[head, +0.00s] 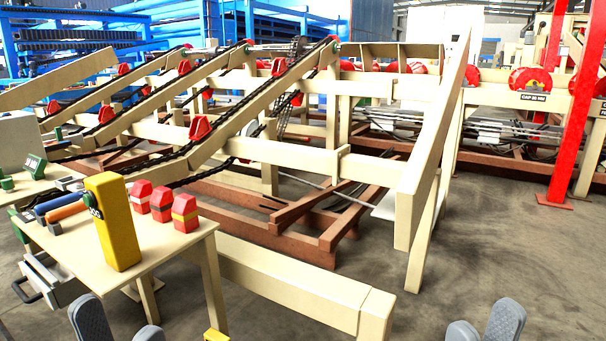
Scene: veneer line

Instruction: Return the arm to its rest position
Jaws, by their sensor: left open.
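My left gripper (121,315) shows at the bottom left edge, its grey fingertips apart and nothing between them. It is in front of the cream table (170,252) and apart from everything on it. My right gripper (484,316) shows at the bottom right, over bare floor, with its two grey fingertips apart and empty. Only the finger ends of both grippers are in view; the rest of both arms is out of the picture.
A yellow device (112,222), several red blocks (162,204) and blue and orange handled tools (66,211) are on the table. The chain conveyor (270,120) fills the background. Floor (510,250) at right is clear, bounded by a red post (575,110).

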